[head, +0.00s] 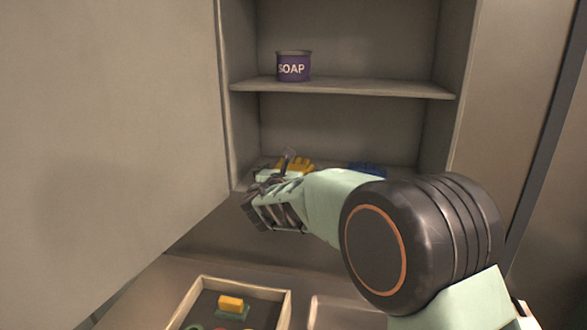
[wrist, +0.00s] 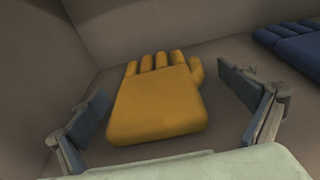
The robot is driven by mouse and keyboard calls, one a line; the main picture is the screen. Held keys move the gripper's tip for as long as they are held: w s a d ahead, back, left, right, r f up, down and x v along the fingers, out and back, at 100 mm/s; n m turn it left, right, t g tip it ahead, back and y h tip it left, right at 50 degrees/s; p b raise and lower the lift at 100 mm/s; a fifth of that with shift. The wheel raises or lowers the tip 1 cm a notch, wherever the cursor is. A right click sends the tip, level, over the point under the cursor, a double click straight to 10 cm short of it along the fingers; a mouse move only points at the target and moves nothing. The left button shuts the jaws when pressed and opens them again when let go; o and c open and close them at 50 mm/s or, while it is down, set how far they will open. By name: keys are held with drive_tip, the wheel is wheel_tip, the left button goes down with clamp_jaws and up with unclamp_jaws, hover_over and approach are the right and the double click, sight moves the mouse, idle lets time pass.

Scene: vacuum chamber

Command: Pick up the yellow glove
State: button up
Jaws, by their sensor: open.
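The yellow glove (wrist: 155,105) lies flat on the cabinet's lower shelf, its fingers pointing toward the back. In the wrist view my gripper (wrist: 172,112) is open, with one finger on each side of the glove and a gap on both sides. In the head view the glove (head: 296,166) shows only in part behind my gripper (head: 275,180), which reaches in at the shelf's front left. Nothing is held.
A blue glove (wrist: 292,42) lies to the right on the same shelf. A purple soap tin (head: 293,67) stands on the upper shelf (head: 345,88). The cabinet's left wall is close to my gripper. An open drawer (head: 286,306) with a yellow-and-green sponge (head: 231,304) is below.

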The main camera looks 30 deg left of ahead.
drive_tip(key=c, duration=1.2)
